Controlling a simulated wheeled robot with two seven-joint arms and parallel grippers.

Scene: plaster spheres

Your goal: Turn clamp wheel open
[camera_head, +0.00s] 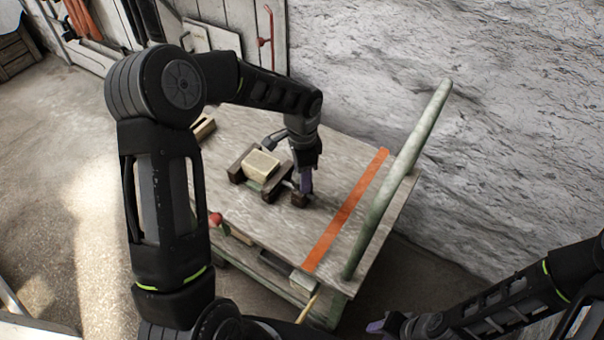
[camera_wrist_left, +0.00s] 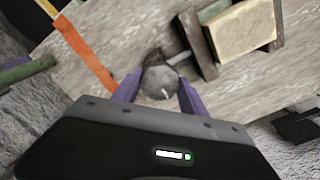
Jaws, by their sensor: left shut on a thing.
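A clamp with dark wooden jaws (camera_head: 277,183) stands on the cart top and has a pale yellowish block (camera_head: 261,164) between its jaws. Its wheel (camera_head: 299,200) is a small dark knob on the right side of the clamp. In the left wrist view the wheel (camera_wrist_left: 160,80) looks round and grey, on a rod that leads to the jaw (camera_wrist_left: 200,45). My left gripper (camera_head: 306,184) points down at the wheel and is shut on it, with one purple finger on each side. My right gripper (camera_head: 392,324) is at the bottom edge, away from the cart; its finger gap is unclear.
The wooden cart top (camera_head: 330,155) has an orange strip (camera_head: 345,212) and a greenish handle bar (camera_head: 405,170) along its right side. A rough grey wall (camera_head: 480,90) stands behind. A red knob (camera_head: 216,219) sits at the cart's front left edge.

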